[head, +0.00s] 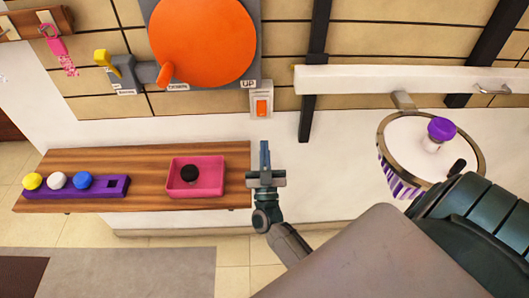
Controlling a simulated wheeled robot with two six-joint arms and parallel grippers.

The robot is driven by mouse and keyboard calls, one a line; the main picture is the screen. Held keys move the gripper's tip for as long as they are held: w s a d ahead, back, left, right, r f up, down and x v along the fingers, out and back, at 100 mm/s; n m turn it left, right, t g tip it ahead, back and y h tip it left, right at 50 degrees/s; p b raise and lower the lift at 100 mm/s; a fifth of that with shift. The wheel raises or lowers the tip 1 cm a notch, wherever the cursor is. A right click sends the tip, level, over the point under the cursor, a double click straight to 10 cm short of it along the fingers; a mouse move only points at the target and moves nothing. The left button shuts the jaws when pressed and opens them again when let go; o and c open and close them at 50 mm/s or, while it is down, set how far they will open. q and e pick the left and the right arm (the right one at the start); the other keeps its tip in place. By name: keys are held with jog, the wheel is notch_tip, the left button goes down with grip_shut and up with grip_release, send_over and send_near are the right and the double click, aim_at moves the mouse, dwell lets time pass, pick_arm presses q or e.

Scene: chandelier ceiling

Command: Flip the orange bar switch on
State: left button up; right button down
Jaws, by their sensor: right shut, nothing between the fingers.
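The orange bar switch (262,107) sits on a small pale wall plate, right of centre at the top. My left gripper is not in view.
A wooden shelf (140,158) at left holds a pink tray (197,192) and a purple rack (113,187) with balls. A large orange disc (203,40) and a yellow-tipped lever (103,58) are on the wall. A round drum (393,165) hangs at right.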

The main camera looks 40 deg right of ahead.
aim_at(262, 109)
jog(key=w+d+r+p, duration=0.1)
jog(key=w, duration=0.1)
jog(key=w+d+p, duration=0.1)
jog(key=w, duration=0.1)
jog(key=w+d+r, duration=0.1)
jog(key=w+d, duration=0.1)
jog(key=w, duration=0.1)
jog(key=shift+d+r+p, duration=0.1)
jog(key=shift+r+p, duration=0.2)
jog(key=shift+p, duration=0.1)
jog(key=shift+w+d, duration=0.1)
